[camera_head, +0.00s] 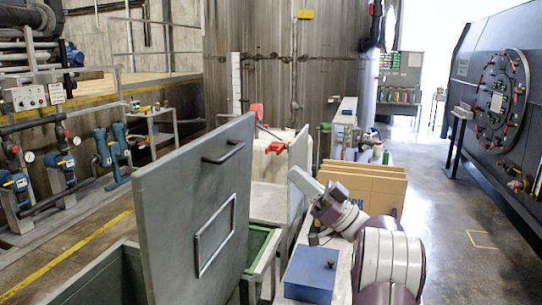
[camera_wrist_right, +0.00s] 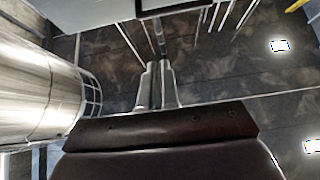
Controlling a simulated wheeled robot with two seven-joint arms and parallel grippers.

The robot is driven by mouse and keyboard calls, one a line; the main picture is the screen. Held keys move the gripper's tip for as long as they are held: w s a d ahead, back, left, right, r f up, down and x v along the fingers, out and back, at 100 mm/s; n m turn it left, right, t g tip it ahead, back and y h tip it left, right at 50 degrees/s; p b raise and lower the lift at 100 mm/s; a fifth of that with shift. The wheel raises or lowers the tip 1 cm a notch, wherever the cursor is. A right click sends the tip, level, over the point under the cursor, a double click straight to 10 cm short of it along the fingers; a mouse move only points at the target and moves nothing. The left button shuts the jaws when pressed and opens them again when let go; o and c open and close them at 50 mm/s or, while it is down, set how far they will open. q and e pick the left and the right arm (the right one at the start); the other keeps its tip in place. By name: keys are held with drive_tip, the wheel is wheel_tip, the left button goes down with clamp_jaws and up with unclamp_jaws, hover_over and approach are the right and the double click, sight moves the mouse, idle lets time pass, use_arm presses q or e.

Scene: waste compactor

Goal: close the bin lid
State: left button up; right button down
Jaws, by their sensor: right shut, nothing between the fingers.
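The bin lid (camera_head: 190,210) is a large grey-green panel that stands raised, nearly upright, in the head view. It has a dark bar handle (camera_head: 223,153) near its top and a rectangular frame lower down. The green bin (camera_head: 100,280) shows below it at the bottom left, partly cut off by the picture edge. My right gripper (camera_head: 298,176) is to the right of the lid, apart from it. In the right wrist view its fingers (camera_wrist_right: 158,68) are together with nothing between them. My left gripper is not in view.
A blue box (camera_head: 310,274) sits beside my right arm. Cardboard panels (camera_head: 372,184) stand behind the arm. A second green container (camera_head: 259,243) is just right of the lid. Blue pumps (camera_head: 110,150) line the left. The floor at right (camera_head: 460,210) is clear.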

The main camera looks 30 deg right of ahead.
drive_tip(key=w+a+r+p, duration=0.4)
drive_tip(key=w+a, duration=0.2)
drive_tip(key=w, duration=0.2)
drive_tip(key=shift+r+p, duration=0.15)
drive_tip(key=shift+p, duration=0.25)
drive_tip(key=shift+a, duration=0.15)
